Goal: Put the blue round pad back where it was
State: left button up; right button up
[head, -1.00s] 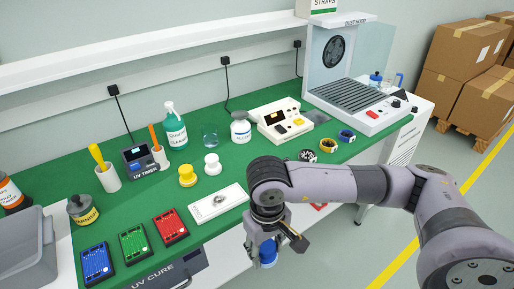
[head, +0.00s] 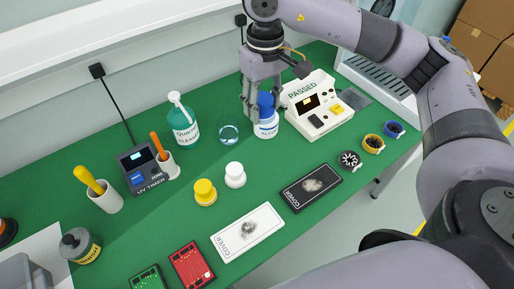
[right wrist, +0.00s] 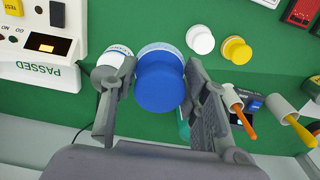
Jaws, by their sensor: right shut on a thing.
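The blue round pad (head: 265,101) is in my right gripper (head: 263,108), shut on it. In the head view it overlaps the white alcohol bottle (head: 266,128), and its height above the table is hard to tell. In the right wrist view the blue pad (right wrist: 159,82) sits between the two fingers (right wrist: 158,100), its pale rim showing. The bottle (right wrist: 108,64) is close beside it there. A white round pad (head: 235,174) and a yellow round pad (head: 205,191) stand on the green table (head: 150,225). My left gripper is not in view.
A tester (head: 316,110) reading PASSED stands right of the bottle. A glass beaker (head: 228,134) and cleaner bottle (head: 182,125) are to its left. A white cover plate (head: 262,219) and a black one (head: 298,196) lie in front. Green table is bare between bottle and pads.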

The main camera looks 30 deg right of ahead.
jog(key=f+p, duration=0.1)
jog(key=f, duration=0.5)
jog(key=f+p, duration=0.1)
jog(key=f, duration=0.6)
jog(key=shift+s+f+p, duration=0.2)
jog(key=shift+f+p, duration=0.05)
jog(key=shift+p, duration=0.05)
jog(key=shift+f, duration=0.25)
notch_tip(320, 180, down, 3)
jog(key=shift+f+p, duration=0.2)
jog(key=shift+p, duration=0.25)
jog(key=shift+f, duration=0.5)
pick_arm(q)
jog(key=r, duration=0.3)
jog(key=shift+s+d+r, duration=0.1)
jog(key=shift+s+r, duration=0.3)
